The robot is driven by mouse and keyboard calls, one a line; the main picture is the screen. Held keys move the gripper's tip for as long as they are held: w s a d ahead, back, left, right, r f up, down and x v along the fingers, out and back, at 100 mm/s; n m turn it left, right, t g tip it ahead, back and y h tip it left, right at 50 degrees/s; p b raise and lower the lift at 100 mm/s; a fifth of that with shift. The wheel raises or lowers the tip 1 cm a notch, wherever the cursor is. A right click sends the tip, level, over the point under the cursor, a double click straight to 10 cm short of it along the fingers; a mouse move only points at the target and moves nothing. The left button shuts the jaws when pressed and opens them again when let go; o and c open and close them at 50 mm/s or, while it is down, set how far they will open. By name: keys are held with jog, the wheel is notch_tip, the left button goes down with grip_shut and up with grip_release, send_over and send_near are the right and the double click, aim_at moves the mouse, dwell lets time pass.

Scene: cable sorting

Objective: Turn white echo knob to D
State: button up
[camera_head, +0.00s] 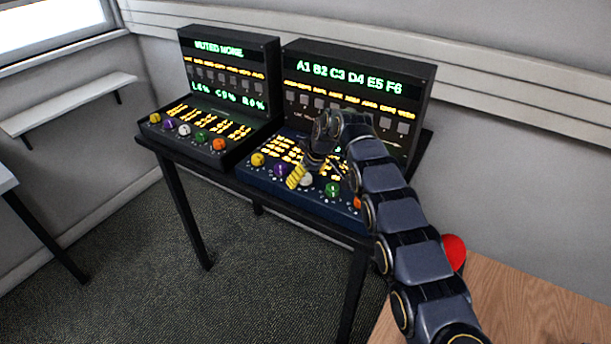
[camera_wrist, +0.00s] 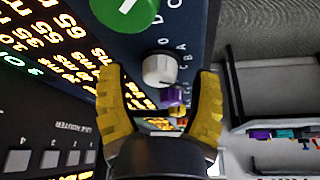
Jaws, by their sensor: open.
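A white knob (camera_head: 306,181) sits on the front panel of the right console, between a purple knob (camera_head: 281,170) and a green knob (camera_head: 332,189). In the wrist view the white knob (camera_wrist: 160,70) lies ahead, between and beyond my fingertips, with letters including A, B and C beside it. Its pointer setting is too small to read. My gripper (camera_wrist: 159,78) has two yellow fingers spread wide, with nothing held. In the head view my gripper (camera_head: 297,176) hangs just left of the white knob, apparently near it; I cannot tell whether it touches.
A yellow knob (camera_head: 258,159) and an orange knob (camera_head: 358,202) share the right panel. The left console (camera_head: 228,95) has its own row of coloured knobs, including a white one (camera_head: 184,130). A red round object (camera_head: 454,252) stands by the wooden surface (camera_head: 530,300).

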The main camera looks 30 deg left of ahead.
jog(key=shift+f, duration=0.15)
grip_shut()
jog(key=shift+m, duration=0.5)
dwell(0.5)
jog(key=shift+m+t+h, duration=0.6)
jog(key=shift+m+t, duration=0.3)
jog(key=shift+m, duration=1.4)
